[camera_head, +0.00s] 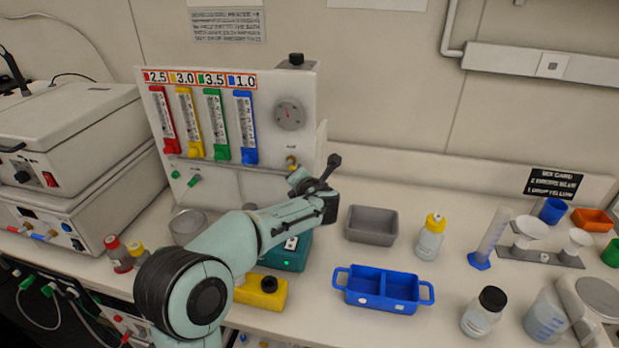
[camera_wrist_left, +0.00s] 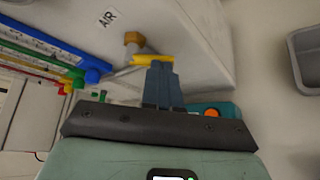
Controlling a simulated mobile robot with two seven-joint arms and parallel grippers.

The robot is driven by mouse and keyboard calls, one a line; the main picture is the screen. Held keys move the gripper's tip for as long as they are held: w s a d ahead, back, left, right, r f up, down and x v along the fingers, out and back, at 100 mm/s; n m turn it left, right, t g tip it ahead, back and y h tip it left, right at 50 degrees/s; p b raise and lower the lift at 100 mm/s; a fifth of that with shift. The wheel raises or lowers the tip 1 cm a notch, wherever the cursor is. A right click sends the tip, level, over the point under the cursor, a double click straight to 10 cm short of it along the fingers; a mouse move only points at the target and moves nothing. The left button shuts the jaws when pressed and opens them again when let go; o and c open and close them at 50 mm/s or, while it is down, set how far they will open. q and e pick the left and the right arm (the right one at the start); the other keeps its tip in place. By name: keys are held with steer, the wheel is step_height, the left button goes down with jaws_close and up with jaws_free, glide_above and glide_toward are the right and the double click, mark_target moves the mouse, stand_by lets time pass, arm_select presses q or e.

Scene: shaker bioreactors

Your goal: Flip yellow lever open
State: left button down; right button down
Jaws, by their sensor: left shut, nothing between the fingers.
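The yellow lever (camera_head: 291,160) is on a brass valve at the right part of the white flowmeter panel (camera_head: 240,185). In the left wrist view the yellow lever (camera_wrist_left: 150,60) points right from the brass fitting (camera_wrist_left: 133,40), below an "AIR" label. My left gripper (camera_head: 297,177) is at the lever, its fingers shut and empty. In the left wrist view the blue-grey fingertips (camera_wrist_left: 161,66) overlap the lever's lower edge; I cannot tell whether they touch it. The head view shows the lever small and partly hidden. My right gripper is in neither view.
Red, yellow, green and blue flowmeters (camera_head: 203,125) line the panel, with green knobs (camera_head: 194,180) below. A teal device (camera_head: 296,258) and a yellow block (camera_head: 262,292) sit under my arm. A grey tray (camera_head: 371,226) and blue caddy (camera_head: 383,288) stand to the right.

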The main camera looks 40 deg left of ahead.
arm_select(q)
steer(key=m+y, duration=0.1)
steer(key=a+f+m+y, duration=0.1)
steer(key=m+y, duration=0.1)
steer(key=m, duration=0.1)
steer(key=shift+s+a+f, duration=0.15)
steer(key=shift+s+f, duration=0.15)
steer(key=shift+f, duration=0.05)
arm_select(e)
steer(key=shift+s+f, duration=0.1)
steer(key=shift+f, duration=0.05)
